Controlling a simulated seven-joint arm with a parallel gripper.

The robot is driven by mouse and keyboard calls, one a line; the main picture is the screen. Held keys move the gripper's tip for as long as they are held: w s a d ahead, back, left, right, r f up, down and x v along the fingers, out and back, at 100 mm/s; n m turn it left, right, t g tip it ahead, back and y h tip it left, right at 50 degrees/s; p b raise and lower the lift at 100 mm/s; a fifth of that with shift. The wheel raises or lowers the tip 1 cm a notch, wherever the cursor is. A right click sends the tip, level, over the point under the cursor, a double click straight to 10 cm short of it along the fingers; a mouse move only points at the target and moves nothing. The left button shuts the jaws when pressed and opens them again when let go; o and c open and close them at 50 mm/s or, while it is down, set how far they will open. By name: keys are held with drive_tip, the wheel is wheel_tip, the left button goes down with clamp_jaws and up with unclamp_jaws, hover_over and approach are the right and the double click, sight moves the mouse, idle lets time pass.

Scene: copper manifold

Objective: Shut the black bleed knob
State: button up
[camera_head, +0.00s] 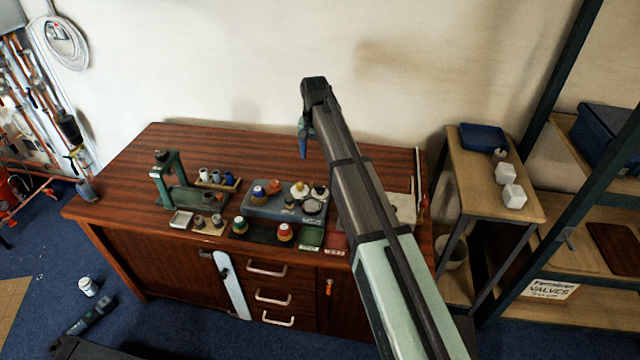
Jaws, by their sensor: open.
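My arm reaches up over the bench, and my gripper (303,153) hangs from its end in front of the pale wall. Its blue fingers point down above the back of the bench top; it is open and no object shows in it. A copper manifold (32,108) of upright pipes stands on the wall at the far left, well apart from my gripper. The black bleed knob cannot be picked out for sure at this size. Several small capped items with coloured tops stand on the bench, too small to name exactly.
The wooden bench (135,160) has clear top at its left and back. A green press-like tool (166,180) and a grey tray (262,208) stand on it. A side table (470,185) and shelving are at right. A white jar (89,287) and a power tool lie on the floor.

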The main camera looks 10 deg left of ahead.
sight(320, 186)
drive_tip(key=f, duration=0.4)
drive_tip(key=d+f, duration=0.1)
drive_tip(key=f, duration=0.8)
drive_tip(key=shift+w+d+f, duration=0.15)
drive_tip(key=shift+w, duration=0.05)
drive_tip(key=shift+c, duration=0.5)
drive_tip(key=c, duration=1)
drive_tip(key=shift+o, duration=0.2)
